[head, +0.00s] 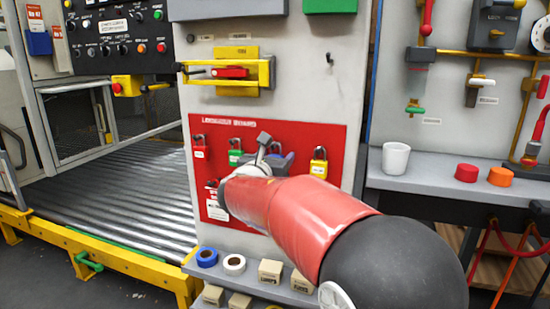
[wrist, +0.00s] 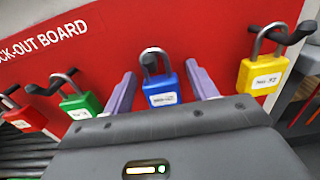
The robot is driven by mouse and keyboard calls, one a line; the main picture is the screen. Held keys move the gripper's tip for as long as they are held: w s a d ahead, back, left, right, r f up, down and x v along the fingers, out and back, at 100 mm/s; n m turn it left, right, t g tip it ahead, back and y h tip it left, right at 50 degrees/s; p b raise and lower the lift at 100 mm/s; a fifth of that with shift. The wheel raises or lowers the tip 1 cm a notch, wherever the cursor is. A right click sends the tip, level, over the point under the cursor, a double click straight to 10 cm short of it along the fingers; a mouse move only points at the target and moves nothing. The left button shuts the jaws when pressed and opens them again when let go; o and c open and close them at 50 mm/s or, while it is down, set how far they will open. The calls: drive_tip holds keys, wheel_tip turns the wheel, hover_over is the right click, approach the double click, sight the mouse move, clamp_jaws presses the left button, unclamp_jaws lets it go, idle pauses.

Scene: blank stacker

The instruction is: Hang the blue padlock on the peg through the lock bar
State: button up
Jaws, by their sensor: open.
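The blue padlock (wrist: 166,91) hangs by its shackle from a dark hook on the red lockout board in the wrist view. My gripper (wrist: 160,88) is open, with one purple-grey finger on each side of the padlock's body. I cannot tell whether either finger touches it. In the head view my gripper (head: 272,158) is at the board, and my arm hides most of the blue padlock. The lock bar with its red piece (head: 231,72) is in a yellow frame (head: 267,73) above the board. A small dark peg (head: 330,58) sticks out of the grey panel to its right.
On the red board (head: 330,140) hang a red padlock (head: 199,152), a green padlock (head: 235,158) and a yellow padlock (head: 319,168). Green and yellow flank my fingers. A shelf (head: 255,279) with tape rolls and boxes is below. A white cup (head: 396,159) stands right.

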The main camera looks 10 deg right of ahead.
drive_tip(key=v, duration=0.8)
drive_tip(key=shift+w+a+r, duration=0.15)
drive_tip(key=shift+a+r, duration=0.05)
drive_tip(key=shift+r, duration=0.05)
